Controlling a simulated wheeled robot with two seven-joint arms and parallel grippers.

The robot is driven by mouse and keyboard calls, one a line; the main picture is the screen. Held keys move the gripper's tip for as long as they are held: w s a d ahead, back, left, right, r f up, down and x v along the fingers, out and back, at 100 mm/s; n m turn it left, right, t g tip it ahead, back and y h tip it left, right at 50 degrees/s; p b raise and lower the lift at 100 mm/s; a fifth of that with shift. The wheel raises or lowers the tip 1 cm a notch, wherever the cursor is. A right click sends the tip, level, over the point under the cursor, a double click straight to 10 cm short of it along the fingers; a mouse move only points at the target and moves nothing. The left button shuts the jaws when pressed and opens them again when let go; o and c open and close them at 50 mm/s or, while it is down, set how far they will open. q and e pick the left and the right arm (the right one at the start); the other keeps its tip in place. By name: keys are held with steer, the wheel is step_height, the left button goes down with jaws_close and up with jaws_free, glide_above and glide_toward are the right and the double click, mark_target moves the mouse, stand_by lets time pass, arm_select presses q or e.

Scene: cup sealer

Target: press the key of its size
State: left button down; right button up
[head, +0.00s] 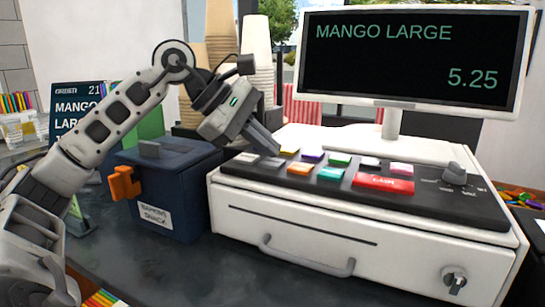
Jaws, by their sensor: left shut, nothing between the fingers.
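The cash register (300,219) is white with a black key panel (440,198). Its keys include a yellow key (289,150), a purple key (312,155), a green key (340,160), an orange key (300,168), a teal key (331,174) and a wide red key (383,183). Two grey keys (247,157) are at the left end. The display (412,60) reads "MANGO LARGE" and 5.25. My left gripper (273,149) is shut and empty, tips pointing down at the panel's left end, close to the yellow key. I cannot tell whether it touches. My right gripper is out of view.
A dark blue box (178,190) with an orange handle stands left of the register. An order sign (78,106) reads "MANGO", partly hidden by my arm. Cup stacks (257,58) stand behind.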

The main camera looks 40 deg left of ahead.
mark_target(266, 161)
arm_select(q)
steer(key=shift+r, duration=0.35)
step_height(266, 161, up, 5)
steer(key=p, duration=0.5)
steer(key=shift+r, duration=0.1)
stand_by(0.7)
